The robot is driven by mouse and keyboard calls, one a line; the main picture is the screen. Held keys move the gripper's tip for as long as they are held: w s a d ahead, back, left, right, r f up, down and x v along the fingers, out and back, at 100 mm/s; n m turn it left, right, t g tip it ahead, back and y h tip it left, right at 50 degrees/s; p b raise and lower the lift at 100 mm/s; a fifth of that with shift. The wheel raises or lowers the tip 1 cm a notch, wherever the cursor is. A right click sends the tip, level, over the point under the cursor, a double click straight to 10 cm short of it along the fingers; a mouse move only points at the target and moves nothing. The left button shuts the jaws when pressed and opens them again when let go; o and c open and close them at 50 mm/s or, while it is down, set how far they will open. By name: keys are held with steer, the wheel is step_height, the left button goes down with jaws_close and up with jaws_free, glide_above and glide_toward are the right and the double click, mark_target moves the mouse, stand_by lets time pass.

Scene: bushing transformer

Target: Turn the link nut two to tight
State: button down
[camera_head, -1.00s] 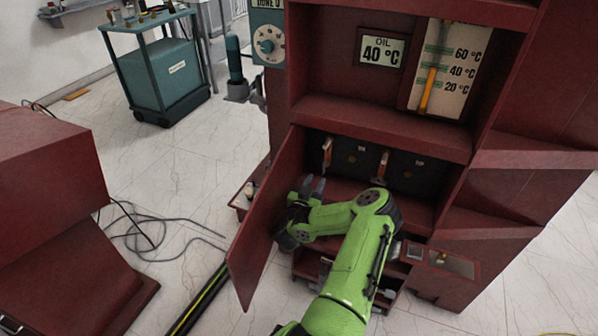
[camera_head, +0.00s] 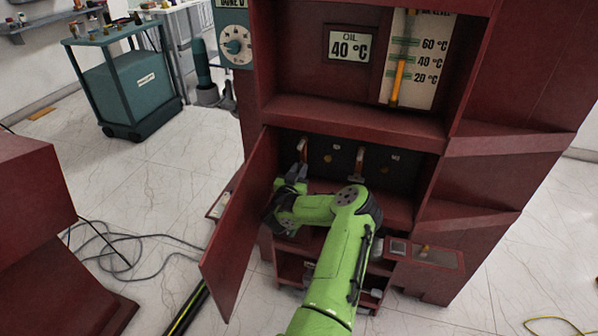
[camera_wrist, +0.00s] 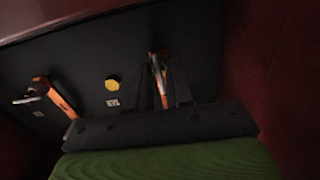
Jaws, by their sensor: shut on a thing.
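Two copper-orange links stand on the dark back panel of the open cabinet bay, the left link (camera_head: 303,148) and the right link (camera_head: 359,164). My gripper (camera_head: 291,178) is inside the bay at the left link, close behind the open door. In the wrist view, my gripper (camera_wrist: 165,74) is shut at the end of this link, with a slim pale and orange part between its fingers. This appears to be the link nut, mostly hidden by the fingers. The other link (camera_wrist: 62,98) stands to the left with a silvery piece at its end, apart from my gripper.
A yellow hex piece (camera_wrist: 112,83) sits on the panel between the links. The open red door (camera_head: 235,235) stands left of my arm. A shelf (camera_head: 350,122) is above the bay. A red wall (camera_wrist: 265,80) is close to the right of my gripper in the wrist view.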

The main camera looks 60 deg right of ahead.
steer(key=p, duration=0.1)
steer(key=m+p, duration=0.1)
steer(key=p, duration=0.1)
steer(key=shift+r, duration=0.25)
steer(key=m+p, duration=0.2)
steer(key=shift+f+m, duration=0.1)
steer(key=shift+m, duration=0.2)
steer(key=shift+f+m, duration=0.15)
steer(key=shift+m, duration=0.35)
steer(key=c, duration=1.3)
jaws_free()
